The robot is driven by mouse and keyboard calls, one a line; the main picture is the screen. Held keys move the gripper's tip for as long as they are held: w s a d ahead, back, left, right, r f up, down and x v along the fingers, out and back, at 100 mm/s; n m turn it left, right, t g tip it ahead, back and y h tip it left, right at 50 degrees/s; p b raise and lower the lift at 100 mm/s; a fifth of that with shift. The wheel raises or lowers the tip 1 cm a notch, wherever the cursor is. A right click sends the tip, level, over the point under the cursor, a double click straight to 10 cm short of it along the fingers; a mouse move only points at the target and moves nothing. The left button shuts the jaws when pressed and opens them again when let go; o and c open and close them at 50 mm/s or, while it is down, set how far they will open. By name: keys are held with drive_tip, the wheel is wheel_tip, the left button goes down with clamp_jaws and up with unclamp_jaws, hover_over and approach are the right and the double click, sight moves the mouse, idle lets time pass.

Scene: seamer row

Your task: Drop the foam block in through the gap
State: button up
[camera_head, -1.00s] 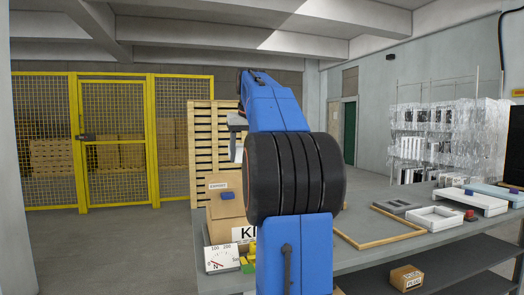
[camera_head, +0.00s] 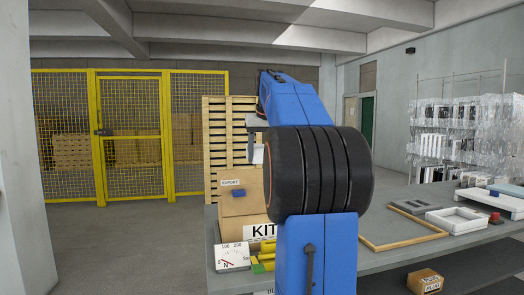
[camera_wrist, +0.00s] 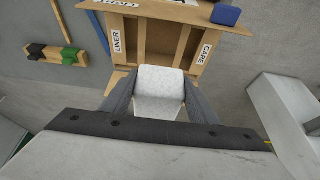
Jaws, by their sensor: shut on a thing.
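My gripper (camera_wrist: 159,103) is shut on the white speckled foam block (camera_wrist: 158,81), which sits between its two grey fingers. In the head view the gripper (camera_head: 257,138) and the block's pale end (camera_head: 258,155) show above the cardboard carton (camera_head: 232,206); my arm hides part of both. In the wrist view the carton (camera_wrist: 189,8) has flaps marked LINER and CARE, with a gap (camera_wrist: 158,40) between them showing its brown inside. The block overlaps the gap's near part in this view and appears above it. Its height over the carton is hard to tell.
A blue block (camera_head: 239,193) rests on the carton's top. A dial card (camera_head: 232,256) and yellow-green pieces (camera_head: 262,260) stand before the carton on the grey bench (camera_head: 385,262). A wooden frame (camera_head: 405,240) and white trays (camera_head: 458,219) lie to the right.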

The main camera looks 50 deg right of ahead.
drive_tip(key=shift+f, duration=7.2)
drive_tip(key=o, duration=1.1)
drive_tip(key=shift+r, duration=0.1)
drive_tip(key=v, duration=1.7)
drive_tip(key=shift+r, duration=0.1)
